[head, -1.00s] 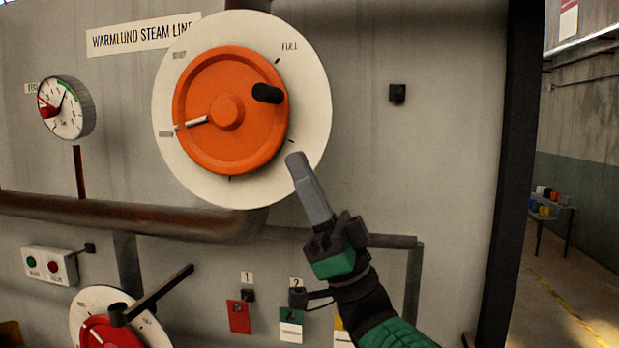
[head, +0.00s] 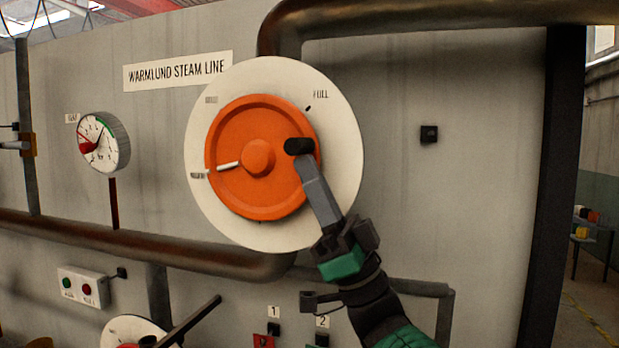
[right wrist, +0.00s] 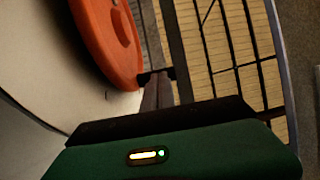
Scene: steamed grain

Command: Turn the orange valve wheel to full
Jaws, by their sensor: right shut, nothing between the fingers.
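The orange valve wheel (head: 236,187) is mounted on a round white dial plate (head: 340,190) in the head view. Its white pointer (head: 228,165) points left, at a mark on the plate's left side; the FULL label (head: 321,95) is at the upper right. A black knob (head: 298,146) sticks out at the wheel's right side. My right gripper (head: 306,160) is shut, with its fingertips at the knob's lower edge; I cannot tell if they touch it. The right wrist view shows the wheel's edge (right wrist: 112,45) and the fingers beside the knob (right wrist: 157,75). My left gripper is not in view.
A pressure gauge (head: 104,142) is to the left. A brown pipe (head: 140,246) runs below the dial. A second dial with a dark lever (head: 188,322) is at the lower left. The panel right of the dial is mostly clear.

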